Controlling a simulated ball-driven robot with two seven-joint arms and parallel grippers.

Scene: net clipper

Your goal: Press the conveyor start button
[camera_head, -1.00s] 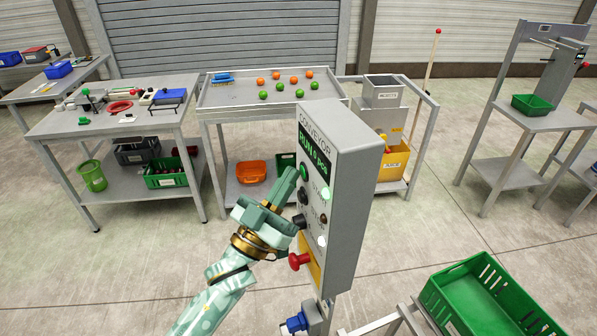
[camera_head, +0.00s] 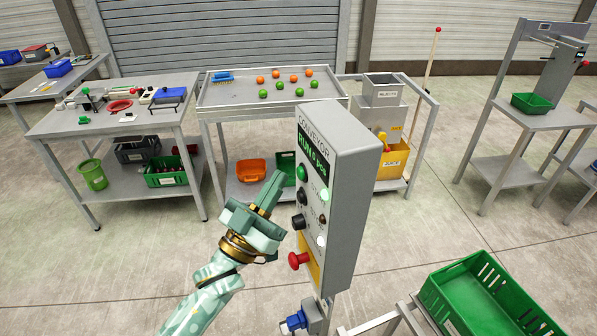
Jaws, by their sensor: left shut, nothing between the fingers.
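The grey conveyor control box (camera_head: 352,200) stands upright on a post near the middle of the view. Its display (camera_head: 313,152) is lit green and reads RUN with a count. The green start button (camera_head: 302,173) is near the top of the button column and looks bright. Two dark buttons (camera_head: 299,221) sit below it, and a red mushroom button (camera_head: 298,261) is lower on a yellow plate. My left gripper (camera_head: 273,184) is shut and empty, to the left of the box and apart from the green button. My right gripper is not in view.
A green crate (camera_head: 490,298) is at the lower right. A tray table with orange and green balls (camera_head: 297,92) stands behind the box. A workbench with tools (camera_head: 115,118) is at the left. The floor left of my arm is clear.

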